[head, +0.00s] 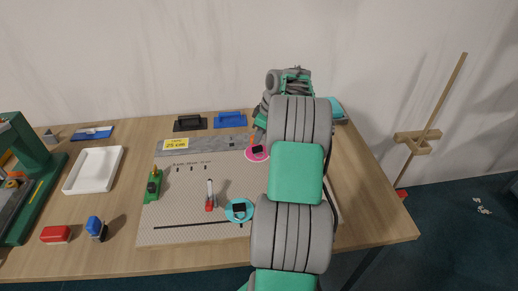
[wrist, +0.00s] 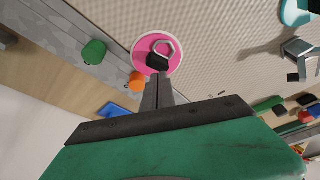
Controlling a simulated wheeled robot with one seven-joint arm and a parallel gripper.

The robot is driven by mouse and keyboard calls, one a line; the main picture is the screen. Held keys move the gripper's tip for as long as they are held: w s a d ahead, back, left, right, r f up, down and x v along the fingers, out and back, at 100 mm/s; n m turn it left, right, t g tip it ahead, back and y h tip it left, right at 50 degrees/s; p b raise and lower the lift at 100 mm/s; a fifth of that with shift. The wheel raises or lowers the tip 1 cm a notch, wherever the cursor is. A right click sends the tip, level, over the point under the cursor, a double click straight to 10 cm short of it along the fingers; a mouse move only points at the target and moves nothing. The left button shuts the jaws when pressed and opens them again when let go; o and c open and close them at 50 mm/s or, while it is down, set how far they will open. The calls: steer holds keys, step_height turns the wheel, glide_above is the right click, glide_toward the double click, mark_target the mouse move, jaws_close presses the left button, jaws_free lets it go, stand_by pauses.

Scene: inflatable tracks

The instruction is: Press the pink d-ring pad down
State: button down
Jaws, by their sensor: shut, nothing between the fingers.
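The pink d-ring pad (head: 257,153) is a round pink disc lying on the perforated grey mat (head: 190,217), partly behind my arm in the head view. In the wrist view the pink pad (wrist: 140,51) carries a grey metal ring and a black strap piece (wrist: 157,62). My gripper (wrist: 157,82) is shut and empty. Its fingertips overlap the lower edge of the pad in the wrist view, just by the black piece; whether they touch it I cannot tell. In the head view my gripper is hidden by my arm.
An orange piece (wrist: 138,81) and a green piece (wrist: 94,52) sit close to the pad. A cyan d-ring pad (head: 240,210) lies nearer the front of the mat. A white tray (head: 68,186) is at left.

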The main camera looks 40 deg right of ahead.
mark_target(258, 147)
steer(key=shift+r+p, duration=1.65)
steer(key=shift+r, duration=0.75)
steer(key=shift+w, duration=0.1)
steer(key=s+a+r+m, duration=0.1)
steer(key=a+r, duration=0.4)
steer(key=a, duration=0.6)
steer(key=a+r+m, duration=0.1)
steer(key=a+r, duration=0.4)
steer(key=a, duration=0.6)
steer(key=s+a+f+m+t+h, duration=0.1)
steer(key=s+a+f+m, duration=0.1)
steer(key=s+a, duration=1.1)
steer(key=s+m, duration=0.1)
steer(key=s, duration=0.1)
steer(key=shift+s+a, duration=0.35)
steer(key=shift+a, duration=0.05)
